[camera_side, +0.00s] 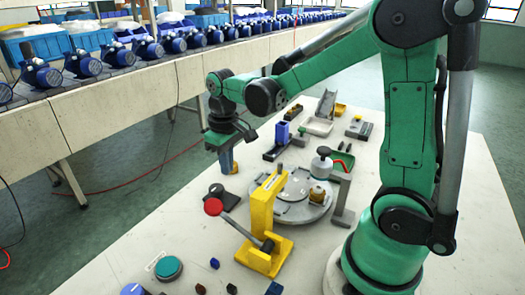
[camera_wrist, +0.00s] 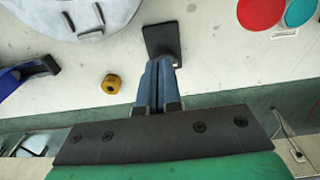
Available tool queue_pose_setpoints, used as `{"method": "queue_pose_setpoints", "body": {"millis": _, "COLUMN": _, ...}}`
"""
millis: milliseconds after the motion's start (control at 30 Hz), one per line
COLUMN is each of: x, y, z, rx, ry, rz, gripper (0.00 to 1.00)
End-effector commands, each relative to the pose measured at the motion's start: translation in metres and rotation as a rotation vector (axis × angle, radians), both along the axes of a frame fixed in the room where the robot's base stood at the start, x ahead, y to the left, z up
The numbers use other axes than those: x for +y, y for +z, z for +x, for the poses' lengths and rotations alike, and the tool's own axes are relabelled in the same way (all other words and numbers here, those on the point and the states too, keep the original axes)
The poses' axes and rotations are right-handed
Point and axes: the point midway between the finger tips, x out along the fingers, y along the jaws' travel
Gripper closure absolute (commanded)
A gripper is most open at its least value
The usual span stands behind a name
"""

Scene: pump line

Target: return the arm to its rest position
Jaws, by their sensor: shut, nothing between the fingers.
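My gripper (camera_side: 228,168) hangs from the green arm in the side view, pointing down over the left edge area of the pale table (camera_side: 130,250). Its blue fingers also show in the wrist view (camera_wrist: 158,85), pressed together with nothing between them. The fingertips are left of the yellow lever stand (camera_side: 262,225) and the round grey turntable (camera_side: 300,205). A dark square plate (camera_wrist: 162,38) shows beyond the fingertips in the wrist view. How high the tips are above the table is hard to tell.
The lever stand's red knob (camera_side: 213,206) is close below the gripper. A teal button (camera_side: 168,268) and several small blocks lie at the front. Bins and trays, including a green tray (camera_side: 342,160), stand behind. A conveyor (camera_side: 130,90) with blue pumps runs beyond the table.

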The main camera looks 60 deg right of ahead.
Motion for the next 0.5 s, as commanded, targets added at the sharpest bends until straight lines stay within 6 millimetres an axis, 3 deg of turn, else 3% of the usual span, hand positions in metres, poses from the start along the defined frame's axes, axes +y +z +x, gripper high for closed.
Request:
{"method": "queue_pose_setpoints", "body": {"millis": 300, "x": 0.033, "y": 0.039, "z": -0.031, "rx": -0.305, "ry": 0.004, "rz": -0.023, "gripper": 1.00}}
{"method": "queue_pose_setpoints", "body": {"millis": 500, "x": 0.049, "y": 0.047, "z": -0.049, "rx": -0.495, "ry": 0.003, "rz": -0.010, "gripper": 1.00}}
